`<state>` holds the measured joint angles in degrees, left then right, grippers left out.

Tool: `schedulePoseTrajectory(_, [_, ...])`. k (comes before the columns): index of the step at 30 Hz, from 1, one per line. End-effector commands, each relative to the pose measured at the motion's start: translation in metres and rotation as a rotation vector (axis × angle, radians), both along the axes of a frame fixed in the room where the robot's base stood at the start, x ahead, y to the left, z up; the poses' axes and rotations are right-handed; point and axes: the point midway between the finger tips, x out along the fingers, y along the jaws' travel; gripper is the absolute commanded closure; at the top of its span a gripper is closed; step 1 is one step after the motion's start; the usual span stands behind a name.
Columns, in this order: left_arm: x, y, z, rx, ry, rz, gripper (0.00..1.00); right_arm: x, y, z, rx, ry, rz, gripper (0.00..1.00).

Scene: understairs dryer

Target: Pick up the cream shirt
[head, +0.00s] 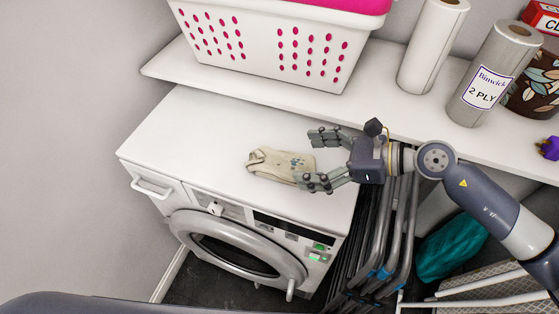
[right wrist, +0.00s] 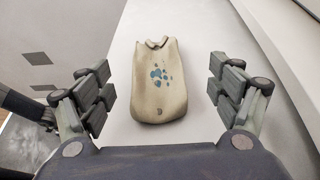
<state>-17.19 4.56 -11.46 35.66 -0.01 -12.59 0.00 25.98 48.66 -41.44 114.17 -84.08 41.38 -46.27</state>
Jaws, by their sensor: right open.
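The cream shirt (head: 275,164) lies folded flat on the white top of the dryer (head: 205,128). In the right wrist view the shirt (right wrist: 159,82) shows a blue paw print and lies ahead of the gripper, centred between its fingers. My right gripper (head: 318,160) comes in from the right over the dryer top, its fingers spread wide and empty. In the head view its fingertips are at the shirt's right end; I cannot tell whether they touch it. My left gripper is not in view.
A shelf (head: 380,78) behind the dryer holds a white basket (head: 265,45) and paper towel rolls (head: 495,75). Folded grey racks (head: 375,240) stand right of the dryer, below my right arm. The dryer top left of the shirt is clear.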

Motion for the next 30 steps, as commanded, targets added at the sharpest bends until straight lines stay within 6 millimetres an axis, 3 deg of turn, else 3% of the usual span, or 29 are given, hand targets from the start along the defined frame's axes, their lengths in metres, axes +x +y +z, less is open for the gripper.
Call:
schedulePoseTrajectory(15, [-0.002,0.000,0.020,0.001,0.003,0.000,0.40,0.011,0.050,-0.025,0.000,-0.001,0.000,0.16])
schedulePoseTrajectory(23, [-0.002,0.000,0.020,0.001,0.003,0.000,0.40,0.012,0.054,-0.029,-0.003,-0.002,0.000,0.16])
schedulePoseTrajectory(24, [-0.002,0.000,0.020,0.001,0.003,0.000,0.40,0.012,0.054,-0.029,-0.002,-0.002,0.000,0.18])
schedulePoseTrajectory(26, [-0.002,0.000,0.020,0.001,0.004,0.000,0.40,0.012,0.054,-0.029,-0.002,-0.002,0.000,0.32])
schedulePoseTrajectory(30, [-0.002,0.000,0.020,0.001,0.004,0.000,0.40,0.012,0.054,-0.029,-0.002,-0.002,0.000,0.63])
